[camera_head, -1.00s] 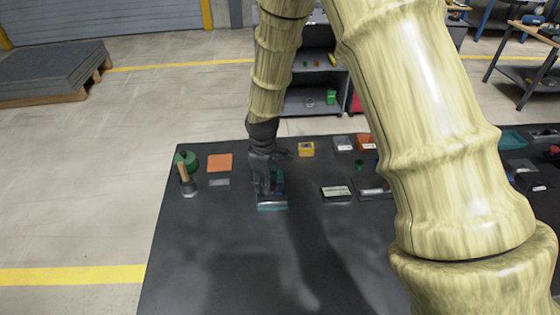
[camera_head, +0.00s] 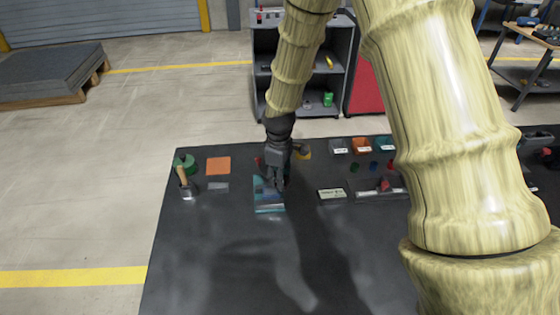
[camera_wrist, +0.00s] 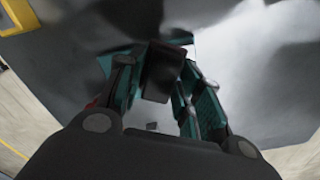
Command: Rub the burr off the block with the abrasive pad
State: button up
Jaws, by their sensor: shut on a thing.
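My gripper (camera_head: 276,186) points down over a teal fixture (camera_head: 269,209) on the dark table. In the wrist view, my gripper (camera_wrist: 160,78) is shut on a small dark piece (camera_wrist: 158,82), which looks like the abrasive pad. Teal parts show beside both fingers there. The block and its burr cannot be made out clearly; my gripper covers part of the fixture. I cannot tell whether the dark piece touches anything below it.
A labelled plate (camera_head: 332,193) and small bins (camera_head: 339,146) are right. The table's front is clear.

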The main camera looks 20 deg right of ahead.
jog(key=shift+s+r+p, duration=0.1)
jog(key=shift+r+p, duration=1.6)
jog(key=shift+r, duration=0.9)
